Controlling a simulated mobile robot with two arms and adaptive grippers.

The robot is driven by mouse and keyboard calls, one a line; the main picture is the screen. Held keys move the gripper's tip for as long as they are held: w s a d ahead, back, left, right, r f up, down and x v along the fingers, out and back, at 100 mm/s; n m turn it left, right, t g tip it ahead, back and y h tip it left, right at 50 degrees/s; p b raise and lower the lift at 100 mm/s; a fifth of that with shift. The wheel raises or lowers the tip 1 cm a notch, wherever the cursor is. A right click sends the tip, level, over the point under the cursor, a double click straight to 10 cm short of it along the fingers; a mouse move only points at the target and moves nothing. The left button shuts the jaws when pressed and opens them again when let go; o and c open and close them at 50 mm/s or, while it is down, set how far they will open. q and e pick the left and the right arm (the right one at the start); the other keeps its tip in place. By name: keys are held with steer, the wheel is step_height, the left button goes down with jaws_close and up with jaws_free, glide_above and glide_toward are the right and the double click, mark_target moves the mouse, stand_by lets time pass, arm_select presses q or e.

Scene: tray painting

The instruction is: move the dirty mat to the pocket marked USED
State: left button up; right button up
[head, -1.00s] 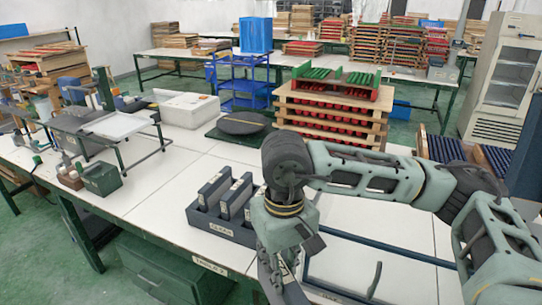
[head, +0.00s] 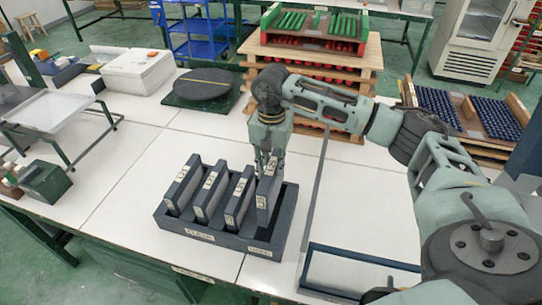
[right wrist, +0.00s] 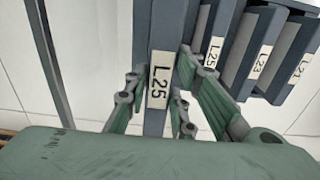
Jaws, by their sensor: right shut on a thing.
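A dark rack (head: 178,222) stands on the white table, with a CLEAN label at its left front and another label, apparently USED, at its right front. Three dark upright mats stand in its left part (head: 208,193). In the right wrist view the fingers (right wrist: 158,85) clasp this mat (right wrist: 150,120) from both sides. Its lower edge is at the right pocket; I cannot tell how deep it sits. My left gripper is out of view.
A shallow tray (head: 312,262) with a dark rim lies right of the rack. A round dark turntable (head: 204,82) and a white box (head: 140,72) stand behind. A stack of wooden trays (head: 345,62) rises behind my right arm.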

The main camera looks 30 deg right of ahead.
steer(key=shift+s+a+f, duration=0.1)
steer(key=shift+s+f, duration=0.05)
steer(key=shift+f, duration=0.2)
steer(key=shift+s+f+b, duration=0.1)
steer(key=shift+f+b, duration=0.2)
steer(key=shift+b, duration=0.1)
step_height(320, 180, down, 4)
steer(key=shift+r+b, duration=0.25)
steer(key=shift+b, duration=0.55)
step_height(320, 180, down, 2)
steer(key=shift+f+b, duration=0.2)
steer(key=shift+b, duration=0.4)
step_height(320, 180, down, 3)
steer(key=shift+r+b, duration=0.2)
steer(key=shift+b, duration=0.7)
arm_select(q)
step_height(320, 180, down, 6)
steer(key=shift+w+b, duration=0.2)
steer(key=shift+b, duration=0.2)
arm_select(e)
steer(key=shift+f, duration=0.45)
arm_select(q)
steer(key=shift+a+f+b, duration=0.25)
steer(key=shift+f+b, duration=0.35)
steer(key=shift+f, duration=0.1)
arm_select(e)
steer(key=shift+f, duration=0.5)
steer(key=o, duration=1.1)
steer(key=shift+c, duration=0.2)
